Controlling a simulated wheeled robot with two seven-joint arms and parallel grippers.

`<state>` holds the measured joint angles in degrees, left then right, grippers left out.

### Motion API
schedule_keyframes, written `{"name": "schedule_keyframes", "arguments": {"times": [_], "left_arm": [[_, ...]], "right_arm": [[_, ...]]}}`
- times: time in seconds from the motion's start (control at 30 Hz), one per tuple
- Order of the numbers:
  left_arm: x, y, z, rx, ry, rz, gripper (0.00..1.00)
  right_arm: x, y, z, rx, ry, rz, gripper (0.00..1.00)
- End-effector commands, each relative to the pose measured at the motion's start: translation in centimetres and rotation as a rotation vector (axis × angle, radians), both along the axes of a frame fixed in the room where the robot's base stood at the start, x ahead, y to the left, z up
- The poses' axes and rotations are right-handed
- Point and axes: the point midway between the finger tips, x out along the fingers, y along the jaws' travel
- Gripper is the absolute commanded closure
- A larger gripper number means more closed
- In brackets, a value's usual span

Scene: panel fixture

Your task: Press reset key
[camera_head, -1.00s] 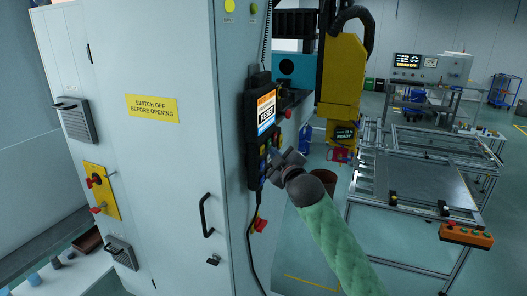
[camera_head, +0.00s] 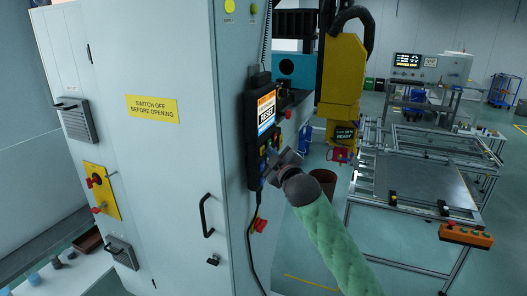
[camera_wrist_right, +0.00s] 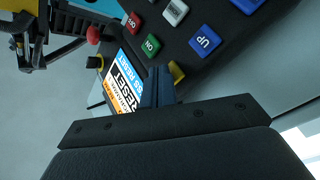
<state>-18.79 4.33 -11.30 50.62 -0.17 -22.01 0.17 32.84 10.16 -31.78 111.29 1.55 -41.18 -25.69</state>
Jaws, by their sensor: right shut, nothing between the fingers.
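A black pendant (camera_head: 252,138) hangs on the side of the grey cabinet; its lit screen (camera_head: 266,112) reads RESET. In the right wrist view the screen (camera_wrist_right: 124,82) lies left of the fingers. Near them are a green ON key (camera_wrist_right: 151,45), a blue UP key (camera_wrist_right: 205,40), a red key (camera_wrist_right: 133,22) and a white key (camera_wrist_right: 175,12). A yellow key (camera_wrist_right: 177,71) is partly hidden by the fingertips, its label unreadable. My right gripper (camera_wrist_right: 158,73) is shut and empty, its tips close to the keys; contact cannot be told. It also shows in the head view (camera_head: 269,156).
The cabinet (camera_head: 170,170) with a handle (camera_head: 206,215) stands left of the pendant. A cable runs down below the pendant. A yellow machine head (camera_head: 342,75) and a metal frame table (camera_head: 420,180) stand to the right. A red knob (camera_wrist_right: 93,35) shows in the wrist view.

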Motion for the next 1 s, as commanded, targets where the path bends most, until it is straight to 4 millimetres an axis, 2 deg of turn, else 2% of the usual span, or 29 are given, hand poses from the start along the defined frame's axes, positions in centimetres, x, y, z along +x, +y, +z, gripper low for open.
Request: {"name": "schedule_keyframes", "arguments": {"times": [0.57, 0.77, 1.0], "left_arm": [[0.0, 2.6, 0.1, 0.024, 0.000, -0.004, 0.35], [0.0, 2.0, 0.1, 0.018, 0.000, -0.003, 0.35], [0.0, 0.2, 0.1, 0.001, 0.001, -0.001, 0.35]], "right_arm": [[0.1, 0.3, 0.0, 0.000, 0.000, 0.000, 1.00], [0.2, 0.5, 0.0, 0.001, 0.000, 0.000, 1.00], [0.3, 0.7, 0.0, 0.001, 0.001, -0.001, 1.00]]}}
